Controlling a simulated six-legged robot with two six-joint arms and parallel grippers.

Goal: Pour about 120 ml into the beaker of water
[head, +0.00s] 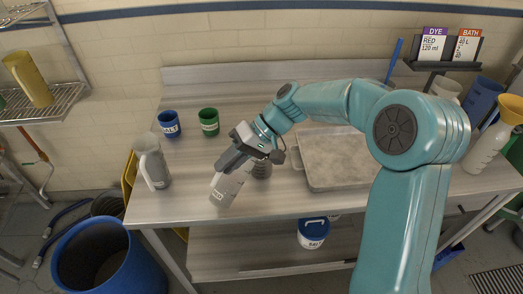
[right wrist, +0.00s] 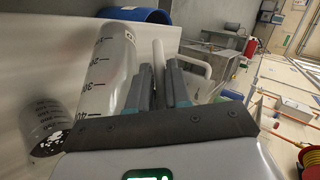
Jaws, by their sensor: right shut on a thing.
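My right gripper (head: 238,160) is shut on the handle of a translucent graduated jug (head: 224,190), which it holds tilted over the front of the table. The jug also fills the left of the right wrist view (right wrist: 108,75), beside the gripper fingers (right wrist: 168,85). A graduated beaker (head: 262,170) stands just right of the jug, partly hidden by the gripper. In the right wrist view the beaker (right wrist: 38,120) shows printed marks and a dark interior at the lower left. I cannot see a stream between them. My left gripper is not in view.
Another pale jug (head: 152,165) stands at the table's left end. A metal tray (head: 338,160) lies right of the beaker. Cards (head: 433,45) read DYE RED 128 ml and BATH 40 L.

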